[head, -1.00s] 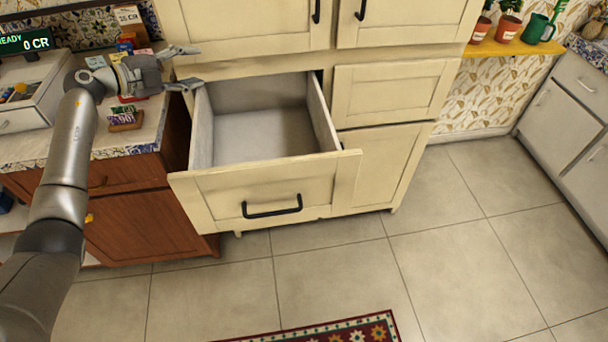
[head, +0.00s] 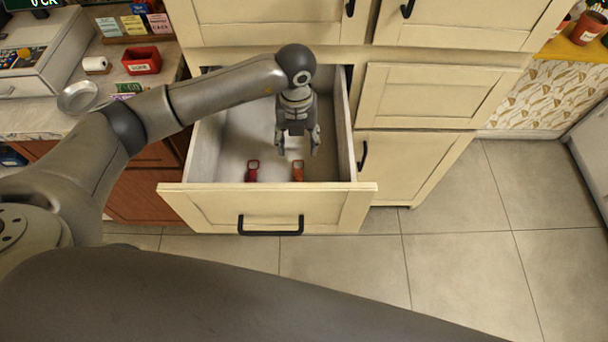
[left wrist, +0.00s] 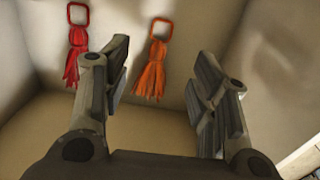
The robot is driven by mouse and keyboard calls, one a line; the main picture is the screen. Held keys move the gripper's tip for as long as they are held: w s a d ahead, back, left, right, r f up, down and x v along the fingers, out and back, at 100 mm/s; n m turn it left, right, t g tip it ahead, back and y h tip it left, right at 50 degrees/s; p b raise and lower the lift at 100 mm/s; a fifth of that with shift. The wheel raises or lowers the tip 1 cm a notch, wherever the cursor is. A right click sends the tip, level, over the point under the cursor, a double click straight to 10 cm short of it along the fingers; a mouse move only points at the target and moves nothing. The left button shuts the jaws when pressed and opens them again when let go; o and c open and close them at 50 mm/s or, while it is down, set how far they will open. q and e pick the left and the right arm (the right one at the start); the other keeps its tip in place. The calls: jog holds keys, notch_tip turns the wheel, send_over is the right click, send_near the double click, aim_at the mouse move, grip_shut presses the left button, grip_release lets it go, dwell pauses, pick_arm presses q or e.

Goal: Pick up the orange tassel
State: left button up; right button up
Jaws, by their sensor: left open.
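The orange tassel (head: 298,171) lies in the open drawer near its front panel, with a square loop at one end. It also shows in the left wrist view (left wrist: 153,68), between my finger lines but beyond the fingertips. A red tassel (head: 252,172) lies to its left, also seen in the left wrist view (left wrist: 76,50). My left gripper (head: 298,147) points down into the drawer above the orange tassel, open and empty. Its fingers (left wrist: 162,72) do not appear to touch either tassel. My right gripper is not in view.
The drawer's front panel (head: 330,203) and side walls enclose the space around the gripper. Cream cabinet doors (head: 420,95) rise behind and beside it. A counter at left holds a red box (head: 142,61) and a round metal dish (head: 78,97).

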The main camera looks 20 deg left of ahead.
aim_at(298, 163)
pick_arm(q)
notch_tip(298, 163, down, 4)
jog(key=shift+s, duration=0.15)
jog(key=shift+f, duration=0.25)
notch_tip(298, 163, down, 5)
jog(key=shift+f+p, duration=0.15)
jog(key=shift+p, duration=0.75)
jog(key=c, duration=1)
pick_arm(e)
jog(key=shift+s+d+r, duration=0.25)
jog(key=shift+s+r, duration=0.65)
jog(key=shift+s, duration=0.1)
